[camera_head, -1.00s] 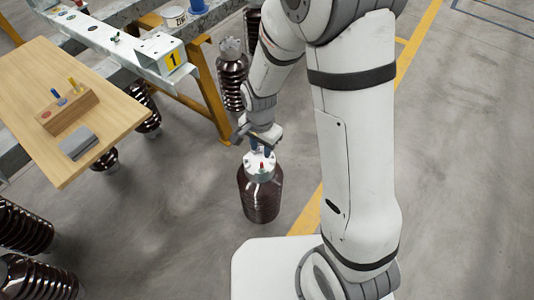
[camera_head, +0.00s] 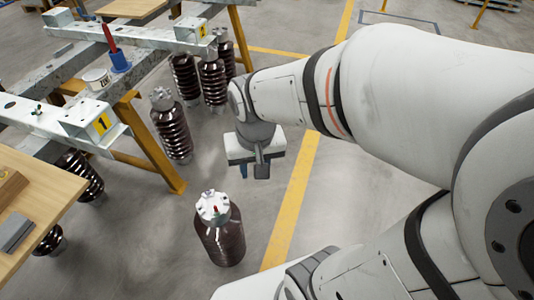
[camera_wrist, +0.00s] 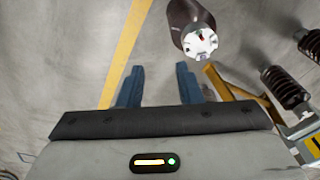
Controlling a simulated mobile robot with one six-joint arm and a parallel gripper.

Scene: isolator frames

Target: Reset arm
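My gripper (camera_head: 254,172) hangs above the floor at the middle of the head view, pointing down. In the wrist view my gripper (camera_wrist: 160,85) shows two blue fingers set apart with only floor between them, so it is open and empty. A dark brown insulator with a white cap and a small red part (camera_head: 219,232) stands upright on the floor, below and a little left of my gripper in the head view. It also shows in the wrist view (camera_wrist: 192,25) beyond the fingers, apart from them.
A steel frame with yellow legs (camera_head: 150,142) and number plates stands at the left, with several ribbed insulators (camera_head: 172,128) by it. A wooden table (camera_head: 40,205) is at the left edge. A yellow line (camera_head: 290,205) crosses open floor.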

